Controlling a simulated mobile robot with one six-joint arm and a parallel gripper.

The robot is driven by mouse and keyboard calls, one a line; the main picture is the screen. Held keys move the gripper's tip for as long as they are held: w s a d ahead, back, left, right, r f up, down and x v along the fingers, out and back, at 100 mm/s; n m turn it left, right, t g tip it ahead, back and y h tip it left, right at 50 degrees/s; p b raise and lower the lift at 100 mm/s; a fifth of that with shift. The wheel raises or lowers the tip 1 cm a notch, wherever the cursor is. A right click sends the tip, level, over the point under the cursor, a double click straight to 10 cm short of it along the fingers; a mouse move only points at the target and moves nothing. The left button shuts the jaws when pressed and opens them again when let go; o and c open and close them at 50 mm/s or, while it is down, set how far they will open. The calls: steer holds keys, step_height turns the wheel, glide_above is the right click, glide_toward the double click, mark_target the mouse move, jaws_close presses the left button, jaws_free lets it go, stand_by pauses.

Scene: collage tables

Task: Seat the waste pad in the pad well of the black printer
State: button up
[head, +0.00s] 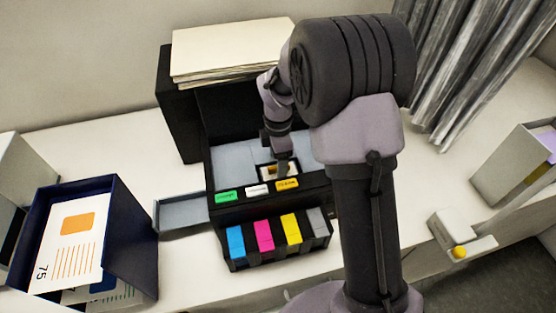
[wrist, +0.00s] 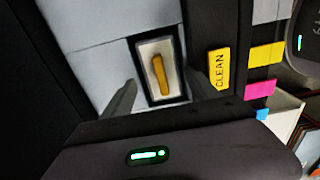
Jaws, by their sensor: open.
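The black printer (head: 182,130) stands on the table in the head view. The waste pad (wrist: 148,56) is a pale block with a yellow-orange grip bar on top. It lies within the dark-edged pad well (wrist: 137,62) in the printer's grey deck; I cannot tell how deep it sits. In the head view the pad is partly hidden by my gripper (head: 282,168). In the wrist view my gripper (wrist: 160,78) is open, with one finger on each side of the pad and apart from its grip bar.
A yellow CLEAN button (wrist: 219,70) is beside the well. Green, white and yellow buttons line the printer's front edge, above several colored cartridges (head: 264,236). A grey tray (head: 183,213) juts out left. A navy box (head: 130,245) holds printed sheets. Paper (head: 230,50) is stacked behind.

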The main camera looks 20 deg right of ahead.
steer(key=shift+s+f, duration=0.1)
steer(key=shift+s, duration=0.05)
step_height(320, 180, up, 18)
steer(key=p, duration=0.2)
steer(key=shift+f+p, duration=0.2)
steer(key=shift+p, duration=0.1)
